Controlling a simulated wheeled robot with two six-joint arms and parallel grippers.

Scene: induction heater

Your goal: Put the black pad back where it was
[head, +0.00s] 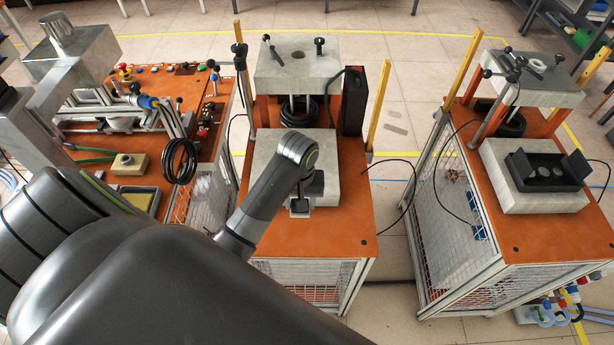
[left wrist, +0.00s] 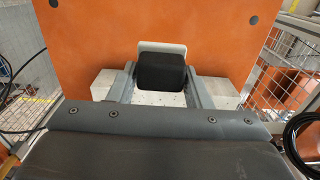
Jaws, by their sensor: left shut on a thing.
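The black pad (left wrist: 162,70) shows in the left wrist view as a dark rounded block between the two fingers of my left gripper (left wrist: 163,92). My left gripper is shut on it. A light rounded edge shows just behind the pad. In the head view my left gripper (head: 301,207) points down over the pale block (head: 268,170) on the middle orange-topped stand. My own arm hides most of the pad there. I cannot tell whether the pad touches the block. My right gripper is not in view.
The middle stand (head: 343,235) carries an upper press block (head: 297,62), a black coil (head: 299,113) and a black box (head: 353,101). A right stand (head: 470,215) holds a black tray (head: 545,171). A cluttered orange bench (head: 150,85) is at the left. Yellow posts stand beside the stands.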

